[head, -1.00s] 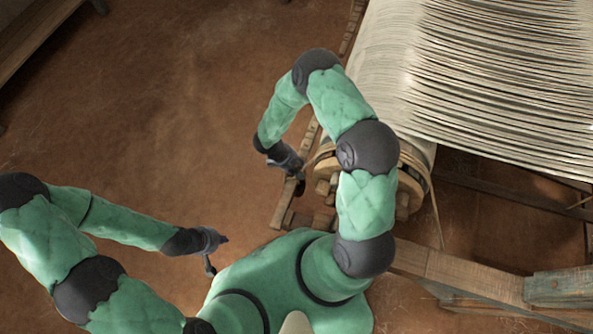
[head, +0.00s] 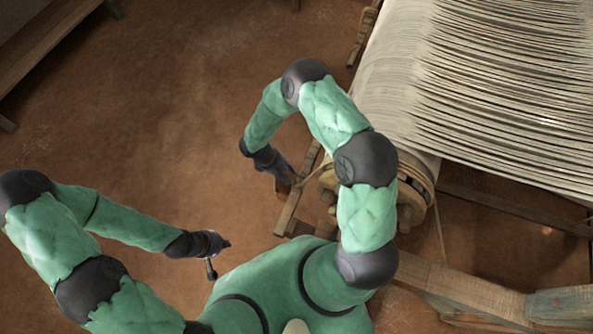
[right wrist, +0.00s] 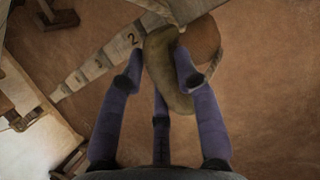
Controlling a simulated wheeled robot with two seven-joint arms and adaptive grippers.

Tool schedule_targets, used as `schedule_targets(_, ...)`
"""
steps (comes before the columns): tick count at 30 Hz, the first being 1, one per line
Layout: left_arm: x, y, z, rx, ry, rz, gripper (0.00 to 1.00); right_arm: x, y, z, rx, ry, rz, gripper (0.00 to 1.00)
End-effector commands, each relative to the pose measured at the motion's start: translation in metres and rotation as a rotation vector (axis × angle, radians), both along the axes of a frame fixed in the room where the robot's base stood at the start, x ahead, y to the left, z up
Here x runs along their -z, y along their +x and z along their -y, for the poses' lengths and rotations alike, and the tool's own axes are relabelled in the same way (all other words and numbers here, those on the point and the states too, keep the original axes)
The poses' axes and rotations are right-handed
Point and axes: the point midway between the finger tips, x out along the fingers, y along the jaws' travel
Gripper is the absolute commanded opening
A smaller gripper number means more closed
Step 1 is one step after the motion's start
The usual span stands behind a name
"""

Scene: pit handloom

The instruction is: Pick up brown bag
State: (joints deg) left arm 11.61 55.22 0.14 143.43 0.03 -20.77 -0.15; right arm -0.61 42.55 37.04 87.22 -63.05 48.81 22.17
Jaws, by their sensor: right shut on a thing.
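The brown bag (right wrist: 162,72) is in the right wrist view, a rounded olive-brown shape between the purple-grey fingers of my right gripper (right wrist: 157,72). My right gripper is shut on it, and its fingers hide part of the bag. In the head view my right gripper (head: 288,178) hangs low beside the left end of the loom's roller. A small brown patch (head: 283,190) shows at its fingertips there. My left gripper (head: 220,257) is open and empty in front of my body, away from the bag.
The loom's cloth roller (head: 403,190) and wide sheet of pale warp threads (head: 500,90) fill the upper right. A wooden beam (head: 460,285) runs at lower right. A notched, numbered wooden strip (right wrist: 100,62) lies close to the bag. Earthen floor at left is open, with a bench (head: 45,50) beyond.

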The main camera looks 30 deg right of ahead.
Motion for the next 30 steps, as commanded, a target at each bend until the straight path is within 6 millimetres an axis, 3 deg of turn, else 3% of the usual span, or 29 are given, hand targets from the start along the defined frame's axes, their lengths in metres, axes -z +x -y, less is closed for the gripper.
schedule_targets(9, -0.003, 0.0, 0.0, 0.0, 0.0, 0.0, 0.0, -0.001, 0.032, -0.066, -0.002, 0.0, 0.005, 0.0)
schedule_targets(15, -0.004, 0.0, 0.0, 0.0, 0.0, 0.0, 0.0, -0.001, 0.044, -0.094, -0.001, -0.001, 0.004, 0.0)
schedule_targets(21, -0.004, 0.0, 0.0, 0.0, 0.0, 0.0, 0.0, -0.001, 0.05, -0.108, 0.0, 0.0, 0.003, 0.0)
schedule_targets(30, -0.004, 0.0, 0.0, 0.0, 0.0, 0.0, 0.0, -0.002, 0.052, -0.112, -0.001, 0.0, 0.003, 0.0)
